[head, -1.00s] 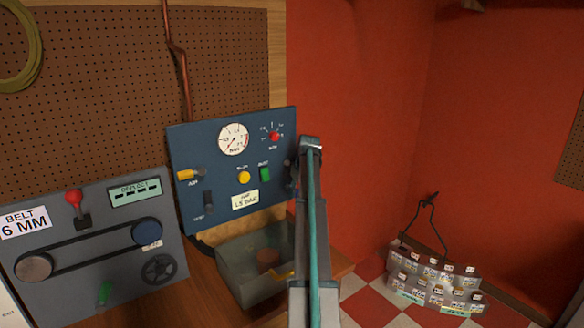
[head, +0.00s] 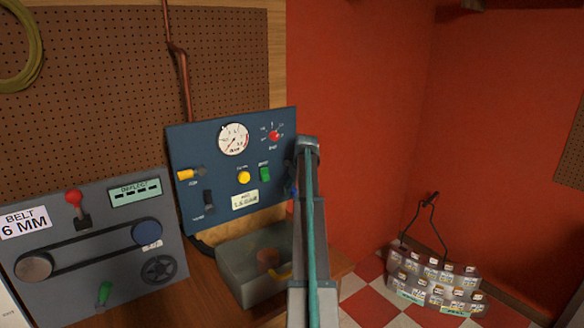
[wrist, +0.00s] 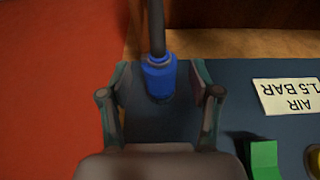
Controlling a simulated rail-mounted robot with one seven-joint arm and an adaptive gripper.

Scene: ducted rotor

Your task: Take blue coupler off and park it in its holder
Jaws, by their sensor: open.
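The blue coupler (wrist: 159,76) hangs on a dark hose in the wrist view, in front of the dark blue air panel. My gripper (wrist: 162,84) is open, with one finger on each side of the coupler and a visible gap to both. In the head view my arm hides most of the coupler; only a small bluish bit shows at the panel's right edge, and my gripper cannot be made out there. I cannot tell which part is the coupler's holder.
The air panel (head: 218,155) carries a gauge (head: 233,139), a red knob (head: 274,136), a yellow button (head: 244,178), a green switch (head: 264,173) and a yellow fitting (head: 186,174). A grey bin (head: 240,285) stands below. A belt panel (head: 75,285) is at left.

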